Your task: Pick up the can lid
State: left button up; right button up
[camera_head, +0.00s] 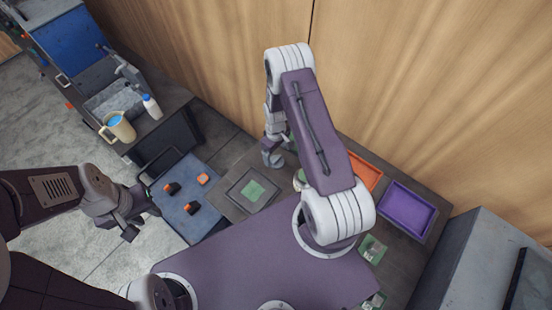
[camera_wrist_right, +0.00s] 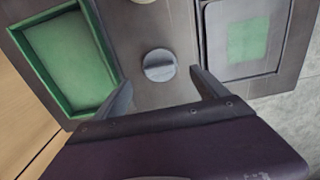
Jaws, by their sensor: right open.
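The can lid (camera_wrist_right: 159,65) appears to be the small round grey disc with a raised bar across it, lying on the dark table in the right wrist view. My right gripper (camera_wrist_right: 164,92) is open and empty, its two fingers apart. The lid lies just beyond the fingertips, roughly centred between them, and no contact shows. In the head view my right gripper (camera_head: 273,156) is over the back of the table, and I cannot make out the lid there. My left gripper (camera_head: 142,222) is at the left, near the blue-grey surface; its jaw opening is unclear.
A green tray (camera_wrist_right: 107,68) is left of the lid in the wrist view. A dark frame with a green square (camera_head: 236,205) is at its right. Orange (camera_head: 374,178) and purple (camera_head: 437,217) trays stand right of my right arm. A wooden wall (camera_head: 420,80) rises behind.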

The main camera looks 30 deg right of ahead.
aim_at(277, 158)
jog(key=f+p, duration=0.1)
jog(key=f, duration=0.1)
jog(key=s+f, duration=0.1)
jog(key=f, duration=0.1)
jog(key=shift+d+f+p, duration=0.1)
jog(key=shift+p, duration=0.3)
jog(key=shift+w+f, duration=0.25)
jog(key=shift+s+r, duration=0.1)
jog(key=shift+s, duration=0.1)
jog(key=c, duration=1.4)
pick_arm(q)
jog(key=shift+s+r, duration=0.25)
jog(key=shift+r, duration=0.35)
jog(key=shift+s+r, duration=0.2)
jog(key=shift+r, duration=0.35)
jog(key=shift+w, duration=0.1)
pick_arm(e)
jog(key=shift+w, duration=0.1)
